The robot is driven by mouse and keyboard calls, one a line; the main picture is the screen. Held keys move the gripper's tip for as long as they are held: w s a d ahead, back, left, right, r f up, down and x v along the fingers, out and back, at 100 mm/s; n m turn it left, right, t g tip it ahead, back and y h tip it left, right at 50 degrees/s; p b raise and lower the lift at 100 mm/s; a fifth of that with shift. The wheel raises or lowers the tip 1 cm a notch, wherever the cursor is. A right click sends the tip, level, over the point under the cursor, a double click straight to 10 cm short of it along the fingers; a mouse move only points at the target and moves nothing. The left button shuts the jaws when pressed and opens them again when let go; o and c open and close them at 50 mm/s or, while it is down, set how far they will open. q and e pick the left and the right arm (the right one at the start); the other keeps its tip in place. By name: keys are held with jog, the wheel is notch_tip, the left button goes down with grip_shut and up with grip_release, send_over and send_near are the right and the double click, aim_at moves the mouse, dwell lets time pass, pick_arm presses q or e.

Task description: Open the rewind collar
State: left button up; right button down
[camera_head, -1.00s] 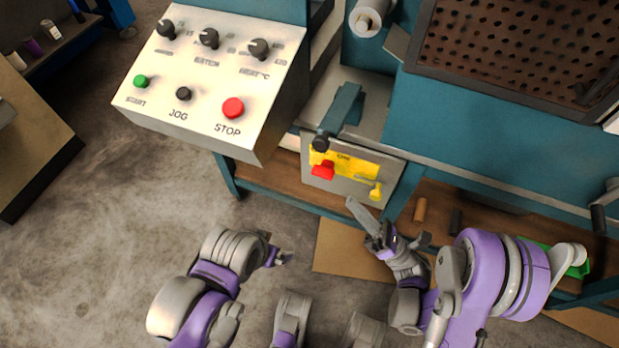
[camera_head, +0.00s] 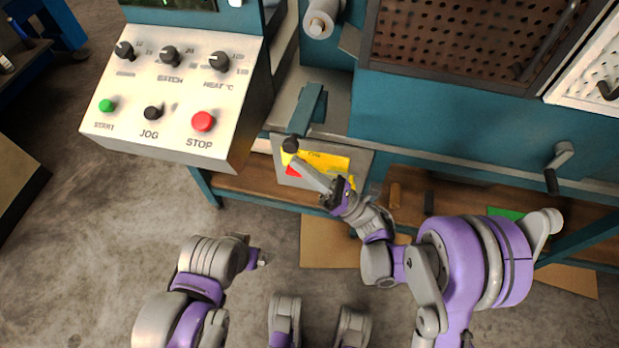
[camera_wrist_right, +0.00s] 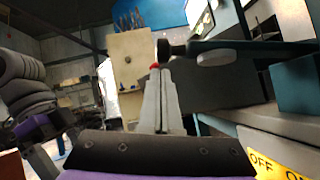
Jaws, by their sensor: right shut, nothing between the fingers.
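My right gripper (camera_head: 298,164) is shut and empty, its fingertips in front of the yellow plate and close to a black knob (camera_head: 290,145). The knob is on the end of a teal bar (camera_head: 309,103) on the machine front. In the right wrist view the shut fingers (camera_wrist_right: 159,75) point at the knob (camera_wrist_right: 163,49), and I cannot tell whether they touch it. A grey roll end (camera_head: 320,22) shows above the bar. I cannot tell which part is the rewind collar. My left gripper (camera_head: 262,258) is low on the left, away from the machine; its jaws are too small to read.
The yellow OFF/ON plate (camera_head: 333,160) has a red handle (camera_head: 293,171), partly hidden by my fingers. A slanted control panel (camera_head: 180,95) juts out at left. A crank handle (camera_head: 551,180) hangs at right.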

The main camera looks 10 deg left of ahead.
aim_at(297, 148)
jog(key=shift+w+r, duration=0.1)
jog(key=shift+r, duration=0.25)
pick_arm(q)
jog(key=r+p, duration=0.2)
jog(key=r, duration=0.1)
jog(key=shift+s, duration=0.2)
pick_arm(e)
notch_tip(297, 148, up, 4)
jog(key=m+t+h, duration=0.1)
jog(key=m+t, duration=0.1)
jog(key=m, duration=0.1)
jog(key=shift+w, duration=0.15)
pick_arm(q)
jog(key=shift+f, duration=0.15)
